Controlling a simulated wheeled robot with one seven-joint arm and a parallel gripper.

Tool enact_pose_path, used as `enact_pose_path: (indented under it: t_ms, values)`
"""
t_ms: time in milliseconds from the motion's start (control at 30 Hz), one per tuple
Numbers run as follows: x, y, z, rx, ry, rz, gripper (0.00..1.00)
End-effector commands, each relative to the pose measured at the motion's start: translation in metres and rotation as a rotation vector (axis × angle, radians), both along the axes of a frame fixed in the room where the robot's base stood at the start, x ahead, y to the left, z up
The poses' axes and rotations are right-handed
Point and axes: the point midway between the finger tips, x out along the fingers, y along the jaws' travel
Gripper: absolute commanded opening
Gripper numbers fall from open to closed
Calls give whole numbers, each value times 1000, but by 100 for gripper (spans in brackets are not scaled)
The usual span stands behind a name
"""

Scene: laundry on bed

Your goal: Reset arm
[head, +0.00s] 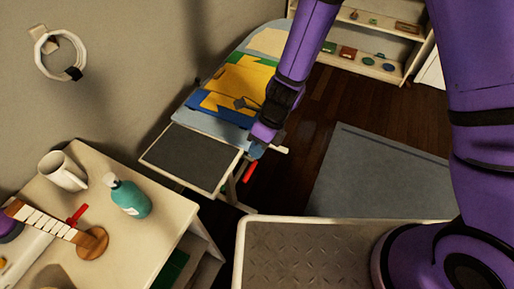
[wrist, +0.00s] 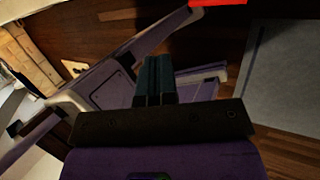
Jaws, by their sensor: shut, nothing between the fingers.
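My gripper (head: 256,151) hangs at the end of my purple arm, beside the right edge of the ironing board (head: 190,157). In the wrist view its dark teal fingers (wrist: 153,75) are together with nothing between them. A yellow, blue and green folded cloth (head: 236,86) lies on the board behind the gripper. The gripper hides part of the board's edge; I cannot tell whether it touches it.
A side table (head: 165,228) at the left holds a white mug (head: 62,171) and a teal bottle (head: 131,198). A shelf (head: 360,62) stands at the back. A grey rug (head: 375,178) lies on the open floor at right.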

Motion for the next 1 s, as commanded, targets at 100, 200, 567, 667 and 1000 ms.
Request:
enact_pose_path:
  t_ms: [100, 200, 567, 667, 1000]
  values:
    - [0, 0, 0, 0, 0, 0, 0]
    - [0, 0, 0, 0, 0, 0, 0]
    - [22, -18, 51, 80, -129, 153, 0]
    - [33, -33, 86, 125, -222, 270, 0]
    - [45, -98, 194, 190, -530, 677, 0]
